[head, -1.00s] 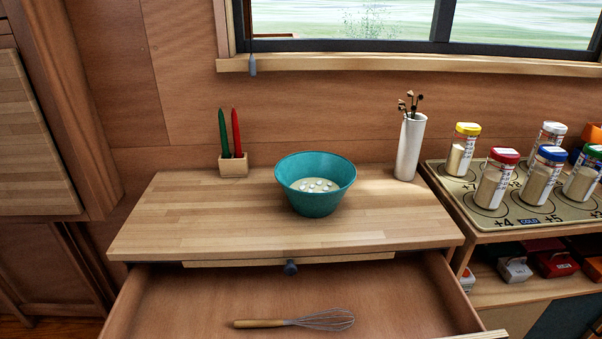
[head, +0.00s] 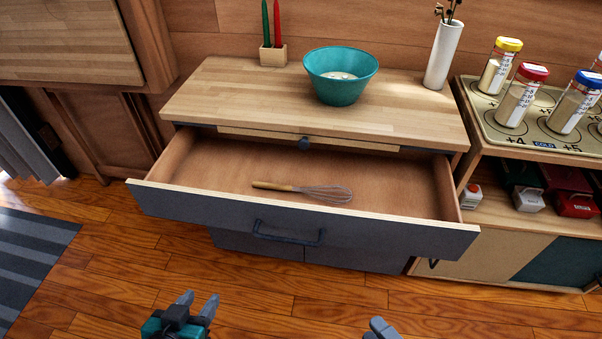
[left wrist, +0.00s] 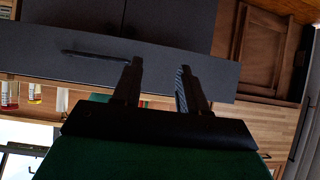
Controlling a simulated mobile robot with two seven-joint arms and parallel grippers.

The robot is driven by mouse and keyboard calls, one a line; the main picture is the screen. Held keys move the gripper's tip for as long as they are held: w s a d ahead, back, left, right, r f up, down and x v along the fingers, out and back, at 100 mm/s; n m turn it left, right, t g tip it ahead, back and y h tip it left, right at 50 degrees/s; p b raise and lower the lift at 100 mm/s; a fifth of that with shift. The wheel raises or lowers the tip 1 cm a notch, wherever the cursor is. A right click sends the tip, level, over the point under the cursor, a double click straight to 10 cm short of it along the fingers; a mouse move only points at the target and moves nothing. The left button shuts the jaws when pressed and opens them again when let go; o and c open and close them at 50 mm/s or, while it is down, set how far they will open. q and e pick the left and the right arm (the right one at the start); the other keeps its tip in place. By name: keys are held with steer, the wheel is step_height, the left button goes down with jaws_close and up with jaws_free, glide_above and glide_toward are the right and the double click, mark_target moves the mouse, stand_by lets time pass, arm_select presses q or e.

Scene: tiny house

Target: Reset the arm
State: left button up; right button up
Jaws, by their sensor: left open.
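My left gripper (head: 197,304) is at the bottom of the head view, in front of the open drawer and apart from it. Its two fingers are spread and nothing is between them. In the left wrist view the open fingers (left wrist: 160,78) point toward the grey drawer front (left wrist: 210,72), with empty space between them. My right gripper (head: 382,328) shows only as a small grey tip at the bottom edge. The rest of it is cut off, so its jaws cannot be judged.
The drawer (head: 370,231) is pulled out, with a whisk (head: 325,192) lying in it. A teal bowl (head: 340,92) with pale contents, a candle holder (head: 272,55) and a white vase (head: 443,55) stand on the wooden top. Spice jars (head: 520,95) stand at right. The floor in front is clear.

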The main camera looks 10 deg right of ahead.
arm_select(q)
steer(key=r+p, duration=0.1)
steer(key=a+p, duration=0.1)
steer(key=a+r+p, duration=0.1)
steer(key=shift+w+a+r+y+p, duration=0.15)
steer(key=shift+a+r+y+p, duration=0.05)
steer(key=shift+r+y+p, duration=0.15)
arm_select(e)
steer(key=w+d+r+m+g+h, duration=0.1)
steer(key=w+r+m+g+h, duration=0.2)
steer(key=w+m, duration=0.6)
steer(key=m+h, duration=0.2)
steer(key=m, duration=0.6)
steer(key=shift+w+d+r, duration=0.15)
steer(key=shift+r, duration=0.25)
arm_select(q)
steer(key=shift+d+f, duration=0.15)
